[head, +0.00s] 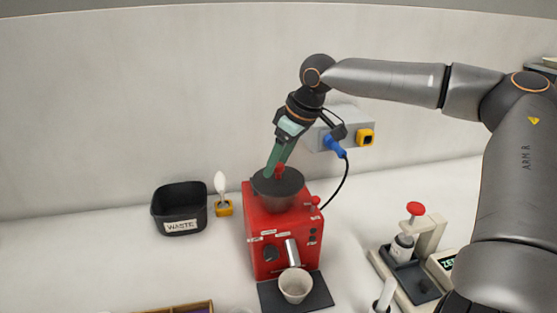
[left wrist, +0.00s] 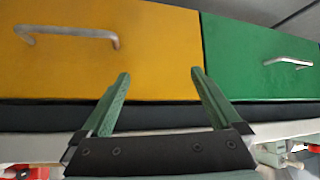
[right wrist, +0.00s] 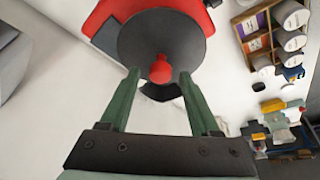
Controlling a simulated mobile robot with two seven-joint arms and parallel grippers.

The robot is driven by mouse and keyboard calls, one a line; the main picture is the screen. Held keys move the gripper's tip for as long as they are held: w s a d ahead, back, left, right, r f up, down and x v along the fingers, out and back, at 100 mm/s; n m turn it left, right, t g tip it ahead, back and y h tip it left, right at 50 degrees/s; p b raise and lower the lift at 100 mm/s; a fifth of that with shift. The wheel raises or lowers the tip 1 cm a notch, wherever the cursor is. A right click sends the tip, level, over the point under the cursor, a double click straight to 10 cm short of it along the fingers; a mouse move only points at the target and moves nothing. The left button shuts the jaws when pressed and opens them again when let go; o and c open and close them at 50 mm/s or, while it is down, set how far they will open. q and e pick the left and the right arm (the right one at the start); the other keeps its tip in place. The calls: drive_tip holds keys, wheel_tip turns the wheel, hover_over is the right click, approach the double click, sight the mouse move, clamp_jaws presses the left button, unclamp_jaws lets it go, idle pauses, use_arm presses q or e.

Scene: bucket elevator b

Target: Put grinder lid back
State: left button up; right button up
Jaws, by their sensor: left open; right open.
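The red grinder (head: 270,240) stands on the counter against the wall, with a dark hopper (head: 277,193) on top. The dark round grinder lid (right wrist: 150,35) with its red knob (right wrist: 160,70) lies over the hopper; I cannot tell how exactly it is seated. The knob also shows in the head view (head: 280,170). My right gripper (right wrist: 160,76) is open, its fingertips to either side of the knob, apart from it in the right wrist view. My left gripper (left wrist: 160,74) is open and empty, facing a yellow drawer (left wrist: 150,65) and a green drawer (left wrist: 245,75).
A white cup (head: 295,287) stands on a dark mat before the grinder. A black waste bin (head: 180,212) and a yellow holder (head: 223,208) with a white spoon stand left. A wall socket box (head: 345,128) with a blue plug and cable is behind. A red-topped device (head: 413,240) stands right.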

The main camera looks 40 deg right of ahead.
drive_tip(key=shift+r, duration=0.1)
drive_tip(key=shift+r, duration=0.25)
drive_tip(key=v, duration=1.2)
drive_tip(key=shift+r, duration=0.25)
drive_tip(key=shift+s, duration=0.1)
